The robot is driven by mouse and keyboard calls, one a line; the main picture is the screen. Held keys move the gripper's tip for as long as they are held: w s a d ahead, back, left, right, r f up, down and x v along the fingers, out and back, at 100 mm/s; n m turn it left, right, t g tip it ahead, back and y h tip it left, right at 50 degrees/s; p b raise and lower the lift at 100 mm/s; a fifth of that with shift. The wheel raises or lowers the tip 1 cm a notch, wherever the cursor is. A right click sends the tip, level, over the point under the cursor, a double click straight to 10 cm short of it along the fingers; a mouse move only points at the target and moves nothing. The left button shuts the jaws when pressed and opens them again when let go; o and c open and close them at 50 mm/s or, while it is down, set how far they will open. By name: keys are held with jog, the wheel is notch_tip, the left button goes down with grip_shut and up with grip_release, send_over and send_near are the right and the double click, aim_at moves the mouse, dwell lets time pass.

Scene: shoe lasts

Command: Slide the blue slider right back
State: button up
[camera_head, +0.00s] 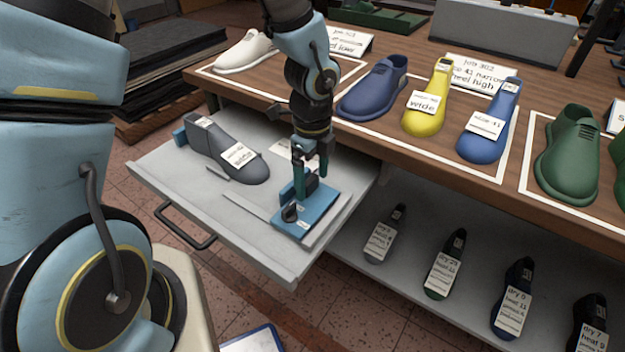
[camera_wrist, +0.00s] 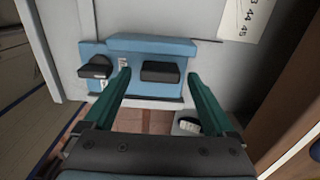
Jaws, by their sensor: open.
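The blue slider (camera_head: 318,208) sits on a pale grey pulled-out tray (camera_head: 180,185); it also shows in the wrist view (camera_wrist: 150,44). It carries a dark upright block (camera_wrist: 160,72) and, to one side, a black knob (camera_head: 290,213), also in the wrist view (camera_wrist: 96,68). My gripper (camera_head: 310,182) is over the slider, its green fingers pointing down. In the wrist view the open fingers (camera_wrist: 158,77) lie on either side of the dark block, with gaps visible. In the head view they partly hide the block.
The wooden bench (camera_head: 410,148) with coloured lasts rises behind. A lower shelf (camera_head: 405,275) holds several dark tagged lasts. A black handle (camera_head: 185,228) fronts the tray.

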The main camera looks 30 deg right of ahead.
notch_tip(320, 180, up, 10)
jog(key=shift+p, duration=0.45)
jog(key=shift+f, duration=0.15)
jog(key=w+a+r+n, duration=0.2)
jog(key=w+a+n, duration=0.2)
jog(key=a+n, duration=1)
jog(key=w+a+r+n+t, duration=0.1)
jog(key=w+a+n, duration=0.3)
jog(key=a+n, duration=1.1)
jog(key=shift+w+a+r+t, duration=0.15)
jog(key=shift+r+t, duration=0.15)
jog(key=shift+r, duration=0.2)
